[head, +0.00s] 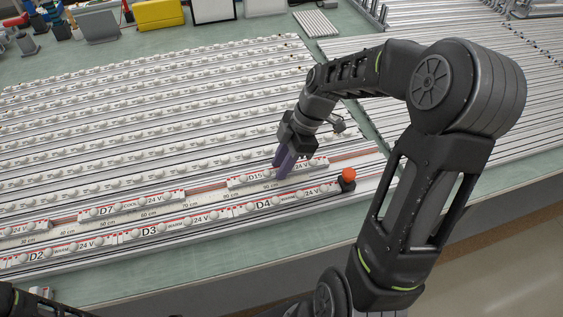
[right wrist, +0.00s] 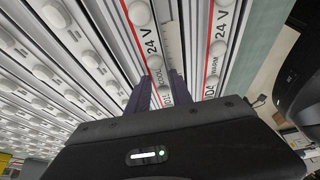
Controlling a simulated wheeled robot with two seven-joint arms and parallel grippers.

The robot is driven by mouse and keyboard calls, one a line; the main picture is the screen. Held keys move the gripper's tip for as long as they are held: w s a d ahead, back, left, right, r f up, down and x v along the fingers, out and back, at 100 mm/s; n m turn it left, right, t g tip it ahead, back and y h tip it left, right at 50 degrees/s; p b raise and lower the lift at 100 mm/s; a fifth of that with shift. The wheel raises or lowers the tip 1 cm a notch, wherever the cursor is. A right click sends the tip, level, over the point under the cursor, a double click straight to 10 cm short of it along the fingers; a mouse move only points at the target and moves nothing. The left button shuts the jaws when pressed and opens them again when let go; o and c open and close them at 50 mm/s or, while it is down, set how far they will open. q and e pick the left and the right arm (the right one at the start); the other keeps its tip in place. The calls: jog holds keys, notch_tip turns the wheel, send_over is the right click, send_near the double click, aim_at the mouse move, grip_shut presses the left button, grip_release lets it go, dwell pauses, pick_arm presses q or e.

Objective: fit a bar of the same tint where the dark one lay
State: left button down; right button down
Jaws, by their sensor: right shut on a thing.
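My right gripper (head: 283,167) is shut on a white light bar marked D15 (head: 248,179), with a red line and round lamps. In the right wrist view my right gripper (right wrist: 161,82) straddles this bar, which reads COOL and 24 V (right wrist: 148,42). The bar lies in line with bar D7 (head: 125,207), with a reddish strip showing between them. I cannot tell whether it is seated or slightly raised. Bar D4 (head: 275,205), marked WARM in the wrist view (right wrist: 216,55), is in the front row beside bar D3 (head: 165,230).
A scale strip (head: 160,212) marked in cm runs between the two front rows. A dark stop with an orange ball (head: 348,174) stands at the right end. Several more lamp rows lie behind.

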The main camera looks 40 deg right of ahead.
jog(key=c, duration=1.1)
grip_release()
jog(key=b+v, duration=0.1)
jog(key=v, duration=1.1)
